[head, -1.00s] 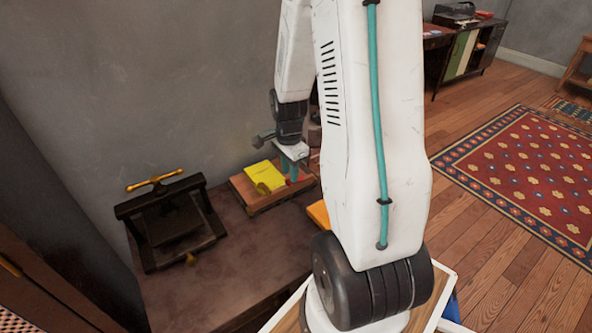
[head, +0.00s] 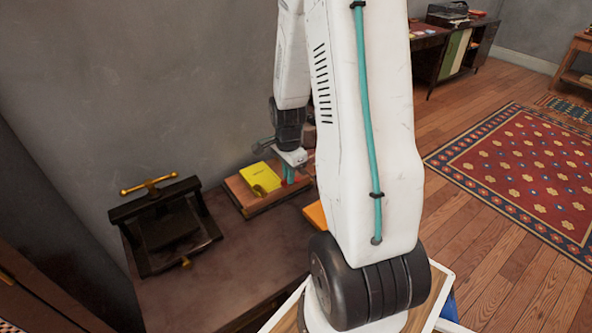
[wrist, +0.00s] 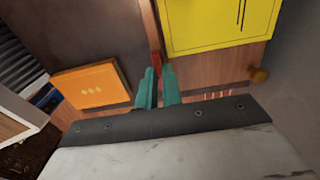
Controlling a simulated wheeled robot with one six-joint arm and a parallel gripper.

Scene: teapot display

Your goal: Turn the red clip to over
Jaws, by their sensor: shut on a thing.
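The red clip (wrist: 155,60) shows in the wrist view as a narrow red strip beside the yellow book, at the tips of my gripper. My gripper (wrist: 159,80) has teal fingers, close together and shut on the clip. In the head view my gripper (head: 289,178) points down at the right part of a wooden board (head: 236,190), with a bit of red at its tips. The fingers hide most of the clip, so I cannot tell which way it is turned.
A yellow book (head: 261,177) lies on the board. It also shows in the wrist view (wrist: 215,22), near a brass knob (wrist: 259,75). An orange book (wrist: 92,88) lies left of my fingers. A black press (head: 165,225) stands on the dark table (head: 215,275), which is clear in front.

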